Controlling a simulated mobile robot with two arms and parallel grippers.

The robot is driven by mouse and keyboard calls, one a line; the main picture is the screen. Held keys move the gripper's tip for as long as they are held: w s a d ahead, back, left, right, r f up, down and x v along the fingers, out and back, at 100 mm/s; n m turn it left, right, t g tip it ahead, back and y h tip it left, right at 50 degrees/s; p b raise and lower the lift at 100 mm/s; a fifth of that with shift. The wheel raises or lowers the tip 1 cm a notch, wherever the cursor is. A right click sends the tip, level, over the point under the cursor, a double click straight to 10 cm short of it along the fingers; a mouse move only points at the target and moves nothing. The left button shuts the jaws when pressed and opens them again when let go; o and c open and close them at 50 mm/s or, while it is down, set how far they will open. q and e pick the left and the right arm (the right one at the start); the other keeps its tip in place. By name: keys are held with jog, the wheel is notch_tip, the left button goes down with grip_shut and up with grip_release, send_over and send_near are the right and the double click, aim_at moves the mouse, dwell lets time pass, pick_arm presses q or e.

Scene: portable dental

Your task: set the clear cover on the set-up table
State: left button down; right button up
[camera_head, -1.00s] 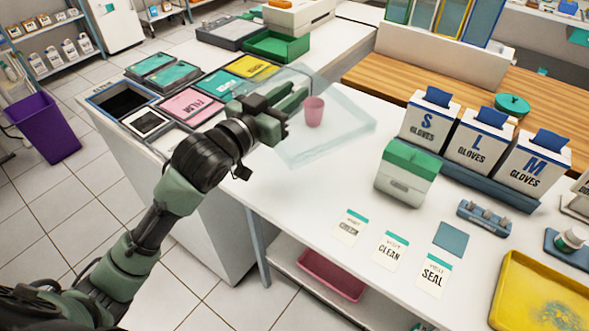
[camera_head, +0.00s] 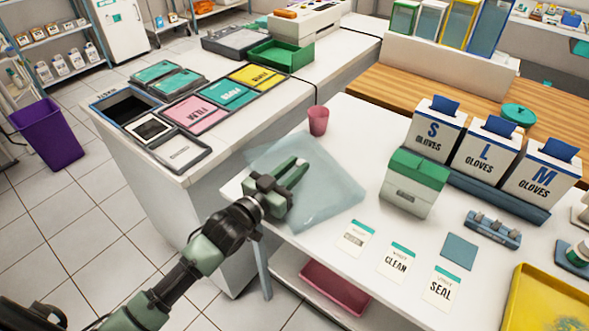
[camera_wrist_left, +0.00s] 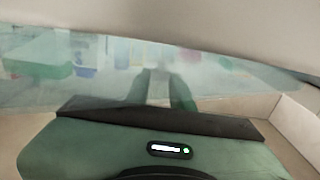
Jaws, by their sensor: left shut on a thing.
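The clear cover (camera_head: 335,193) is a pale, see-through sheet at the left end of the white set-up table (camera_head: 318,247) in the head view. My left gripper (camera_head: 300,170) is shut on the cover, its green fingers lying along it near its left part. The cover looks close to the tabletop; I cannot tell whether it rests on it. In the left wrist view the cover (camera_wrist_left: 60,92) fills the middle as a hazy sheet, with the fingers seen dimly through it. My right gripper is not in view.
A pink cup (camera_head: 318,120) stands just behind the cover. A green-and-white box (camera_head: 413,182) stands to its right, with glove boxes (camera_head: 480,146) beyond. Cards (camera_head: 397,261) lie along the front. A tray counter (camera_head: 190,185) is at the left.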

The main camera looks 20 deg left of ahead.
pick_arm(q)
jog(key=shift+f, duration=0.15)
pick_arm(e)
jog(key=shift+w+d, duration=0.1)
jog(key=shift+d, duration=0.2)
pick_arm(q)
jog(key=c, duration=1.2)
grip_release()
jog(key=shift+f, duration=0.1)
jog(key=shift+c, duration=0.2)
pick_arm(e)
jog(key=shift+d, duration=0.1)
pick_arm(q)
jog(key=shift+r, duration=0.2)
jog(key=shift+s+a, duration=0.1)
jog(key=shift+s, duration=0.2)
jog(key=p+v, duration=0.4)
jog(key=v, duration=0.6)
jog(key=shift+s+a+p, duration=0.1)
jog(key=shift+s+p, duration=0.15)
jog(key=shift+p, duration=0.1)
jog(key=shift+s+a, duration=0.15)
jog(key=shift+s, duration=0.25)
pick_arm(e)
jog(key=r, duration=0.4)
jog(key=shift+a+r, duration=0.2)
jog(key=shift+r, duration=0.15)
